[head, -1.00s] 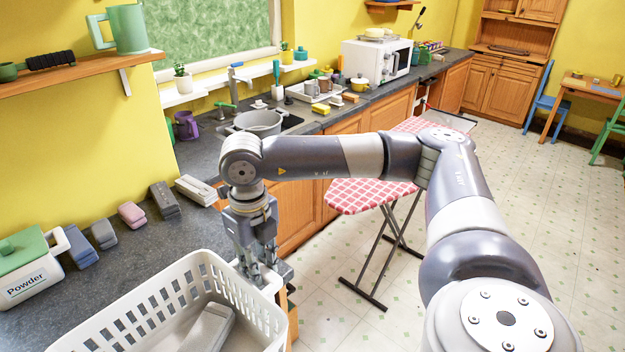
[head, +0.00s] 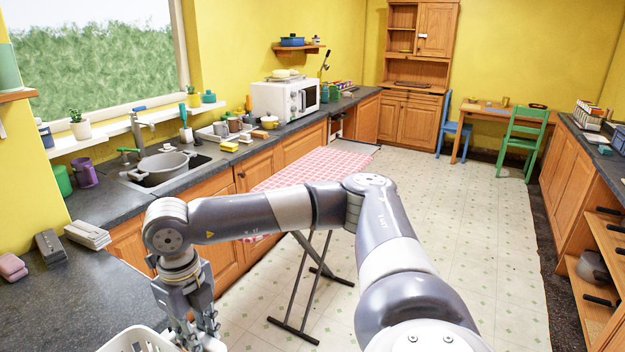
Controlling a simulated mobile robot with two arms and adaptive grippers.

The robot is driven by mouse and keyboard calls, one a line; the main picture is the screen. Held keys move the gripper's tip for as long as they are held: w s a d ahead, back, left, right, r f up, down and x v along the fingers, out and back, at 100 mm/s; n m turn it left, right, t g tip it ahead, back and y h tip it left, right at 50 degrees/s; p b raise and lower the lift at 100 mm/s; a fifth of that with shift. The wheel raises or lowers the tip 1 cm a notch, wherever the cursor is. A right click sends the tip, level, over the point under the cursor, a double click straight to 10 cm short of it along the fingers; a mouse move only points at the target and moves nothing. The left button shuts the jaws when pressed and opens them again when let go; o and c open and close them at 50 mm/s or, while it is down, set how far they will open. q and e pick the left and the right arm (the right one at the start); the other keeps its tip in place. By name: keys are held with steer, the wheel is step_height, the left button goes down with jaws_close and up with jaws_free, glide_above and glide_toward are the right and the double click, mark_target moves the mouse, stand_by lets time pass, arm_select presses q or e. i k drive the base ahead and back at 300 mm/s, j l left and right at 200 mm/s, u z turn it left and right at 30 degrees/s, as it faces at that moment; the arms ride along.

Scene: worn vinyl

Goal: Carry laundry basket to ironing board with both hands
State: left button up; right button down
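The white plastic laundry basket (head: 137,341) shows only as a piece of slotted rim at the bottom left edge of the head view; the rest is out of frame. My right arm reaches in from the lower right, and its gripper (head: 196,326) points down at the basket's right end. Its fingers appear closed around the rim there, though the tips are partly cut off. My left gripper is out of view. The ironing board (head: 318,163) has a red-and-white checked cover and dark crossed legs. It stands on the floor beyond my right arm, which hides part of it.
The dark counter (head: 75,300) lies at left with grey sponge-like blocks (head: 88,235) on it. The counter run with sink (head: 165,165) and microwave (head: 285,99) borders the board's left. Floor (head: 470,220) is open to the right. A green chair (head: 523,137) and right-hand cabinets (head: 588,190) stand beyond.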

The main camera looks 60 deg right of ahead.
mark_target(309, 180)
steer(key=k+l, duration=0.1)
steer(key=l, duration=0.95)
steer(key=k+l, duration=0.1)
steer(key=l, duration=0.9)
steer(key=k+l, duration=0.1)
steer(key=l, duration=0.95)
steer(key=k+l, duration=0.1)
steer(key=l, duration=2)
steer(key=i+l, duration=0.25)
steer(key=l, duration=0.2)
steer(key=i, duration=1.1)
steer(key=l+z, duration=0.05)
